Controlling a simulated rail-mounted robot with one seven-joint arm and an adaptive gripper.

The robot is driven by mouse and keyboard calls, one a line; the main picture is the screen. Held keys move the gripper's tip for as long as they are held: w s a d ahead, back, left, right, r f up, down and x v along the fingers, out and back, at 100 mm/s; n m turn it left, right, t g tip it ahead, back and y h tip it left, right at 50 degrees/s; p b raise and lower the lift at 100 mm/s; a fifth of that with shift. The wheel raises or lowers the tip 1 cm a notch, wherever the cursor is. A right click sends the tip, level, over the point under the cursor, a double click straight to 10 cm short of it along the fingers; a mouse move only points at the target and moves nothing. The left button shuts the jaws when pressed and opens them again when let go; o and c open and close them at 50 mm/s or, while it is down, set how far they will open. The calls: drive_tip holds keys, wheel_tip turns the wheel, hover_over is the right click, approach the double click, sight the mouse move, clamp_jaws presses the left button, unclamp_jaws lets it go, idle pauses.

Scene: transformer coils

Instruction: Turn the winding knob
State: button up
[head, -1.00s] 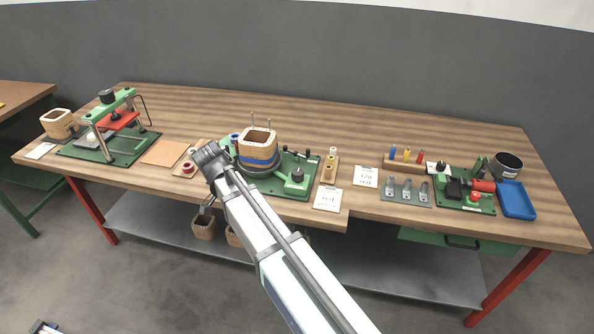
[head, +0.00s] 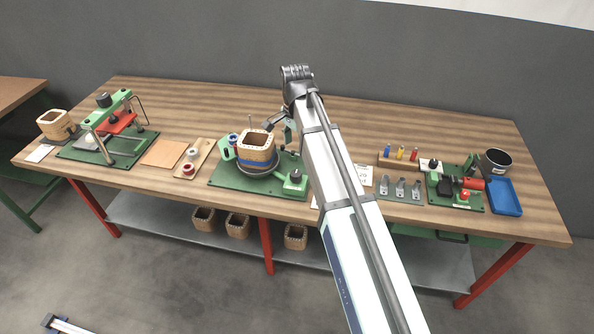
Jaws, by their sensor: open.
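The winding machine is a green base plate (head: 228,180) in the middle of the table. A square wooden coil former (head: 257,153) with a blue band stands on its dark round turntable. A green crank-like part with a black-topped knob (head: 296,175) sits at the plate's front right; I take it as the winding knob. My gripper (head: 269,124) is small and partly hidden by my arm. It is open, with dark fingers just behind and above the former's right rear edge, apart from the knob. I cannot tell whether it touches the former.
A green press (head: 112,128) stands at the left, with a brown board (head: 164,154) and a spool tray (head: 203,146) between. At the right are coloured pegs (head: 401,153), metal clips (head: 402,189), a blue tray (head: 505,197) and a dark pot (head: 495,161). The table's back strip is mostly clear.

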sight(296, 173)
wheel_tip(296, 173, down, 12)
drive_tip(key=p, duration=0.2)
drive_tip(key=shift+f+p, duration=0.25)
drive_tip(key=shift+p, duration=0.15)
drive_tip(key=c, duration=1.1)
